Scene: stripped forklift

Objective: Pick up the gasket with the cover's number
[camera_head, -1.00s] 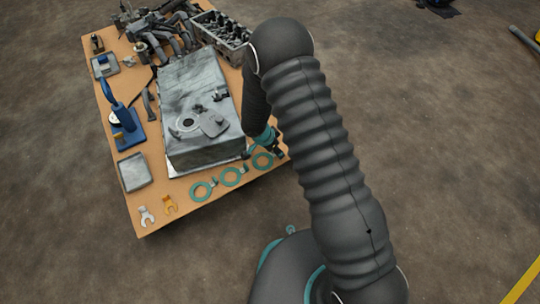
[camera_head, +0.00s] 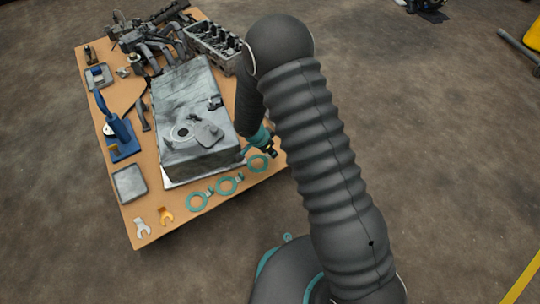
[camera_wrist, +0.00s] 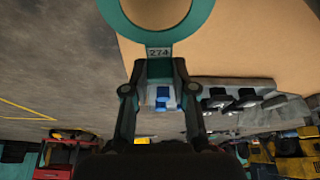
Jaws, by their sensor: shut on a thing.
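A teal ring gasket (camera_wrist: 205,15) has a grey tag reading 274 in the wrist view. My gripper (camera_wrist: 160,70) is shut on its tag end, and most of the ring runs off the top of that view. In the head view my gripper (camera_head: 271,152) is at the table's right edge, beside the rightmost gasket (camera_head: 250,170). Two more teal gaskets, a middle one (camera_head: 219,187) and a left one (camera_head: 188,203), lie on the table; their tags are too small to read. A grey cover-like part (camera_head: 207,134) rests on the large grey block (camera_head: 190,90); I can read no number on it.
The wooden table (camera_head: 185,225) also holds an orange fork-shaped piece (camera_head: 166,215), a pale one (camera_head: 142,228), a grey tray (camera_head: 130,183), a blue stand (camera_head: 120,135) and engine parts (camera_head: 213,45). Open floor (camera_head: 450,120) lies right of the table.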

